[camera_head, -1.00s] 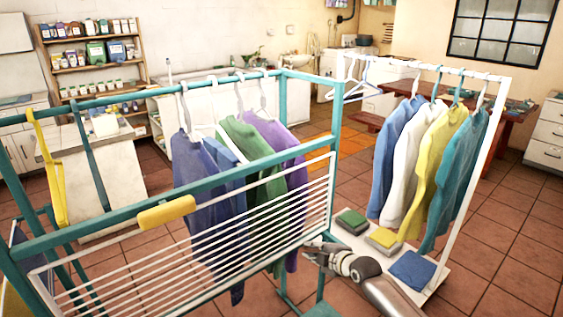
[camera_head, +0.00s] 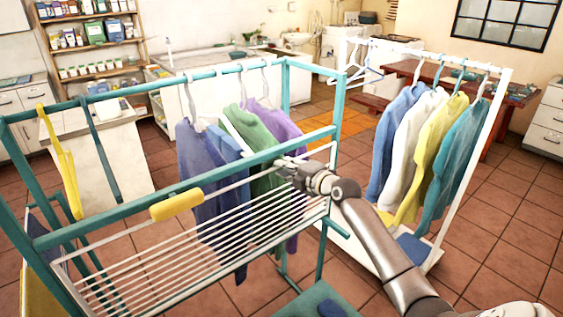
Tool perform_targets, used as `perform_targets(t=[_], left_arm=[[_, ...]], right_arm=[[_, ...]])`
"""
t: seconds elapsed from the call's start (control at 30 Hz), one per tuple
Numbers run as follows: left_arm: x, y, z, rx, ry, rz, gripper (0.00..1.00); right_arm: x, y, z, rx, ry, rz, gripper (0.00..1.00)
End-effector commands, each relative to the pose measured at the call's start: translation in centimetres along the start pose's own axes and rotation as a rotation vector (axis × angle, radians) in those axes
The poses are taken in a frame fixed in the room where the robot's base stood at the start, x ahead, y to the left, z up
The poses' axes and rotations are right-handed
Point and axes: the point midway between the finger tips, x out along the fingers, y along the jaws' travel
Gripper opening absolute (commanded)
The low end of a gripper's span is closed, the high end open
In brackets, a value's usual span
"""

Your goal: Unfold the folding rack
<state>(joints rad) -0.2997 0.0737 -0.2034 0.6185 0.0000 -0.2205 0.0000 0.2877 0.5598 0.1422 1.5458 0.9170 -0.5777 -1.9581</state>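The folding rack is a teal frame (camera_head: 125,213) with a panel of white wires (camera_head: 215,252) on its near side. A yellow grip (camera_head: 177,205) sits on the panel's white edge bar. The panel slopes; its exact angle is hard to tell. Several garments, including a purple-blue one (camera_head: 200,165) and a green one (camera_head: 255,130), hang on the rack behind the panel. My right gripper (camera_head: 284,170) is at the upper bars, right of the yellow grip, apparently touching or very close. Its fingertips blend with the bars, so I cannot tell whether it is open or shut. My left gripper is not in view.
A white clothes rail (camera_head: 500,95) with several shirts stands right of the folding rack, partly behind my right arm. A blue folded cloth (camera_head: 414,248) lies on its base. A wooden table (camera_head: 425,70) is behind. Tiled floor (camera_head: 500,235) is clear at right.

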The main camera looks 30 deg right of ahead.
Motion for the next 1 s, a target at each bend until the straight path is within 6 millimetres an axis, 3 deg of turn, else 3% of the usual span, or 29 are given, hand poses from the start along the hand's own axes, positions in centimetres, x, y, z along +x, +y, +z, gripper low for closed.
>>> perform_targets(t=[0.23, 0.6, 0.77, 1.0], left_arm=[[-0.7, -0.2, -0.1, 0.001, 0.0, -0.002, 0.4], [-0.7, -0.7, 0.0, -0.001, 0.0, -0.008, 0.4], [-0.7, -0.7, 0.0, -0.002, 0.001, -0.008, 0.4], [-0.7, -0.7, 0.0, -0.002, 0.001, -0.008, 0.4]], right_arm=[[2.2, 0.1, 0.0, 0.003, -0.001, 0.001, 0.17], [2.7, -0.1, 0.0, 0.001, 0.0, 0.0, 0.17], [2.7, -0.1, 0.0, 0.001, 0.0, 0.0, 0.0], [2.6, -0.1, 0.0, 0.001, 0.0, -0.001, 0.0]])
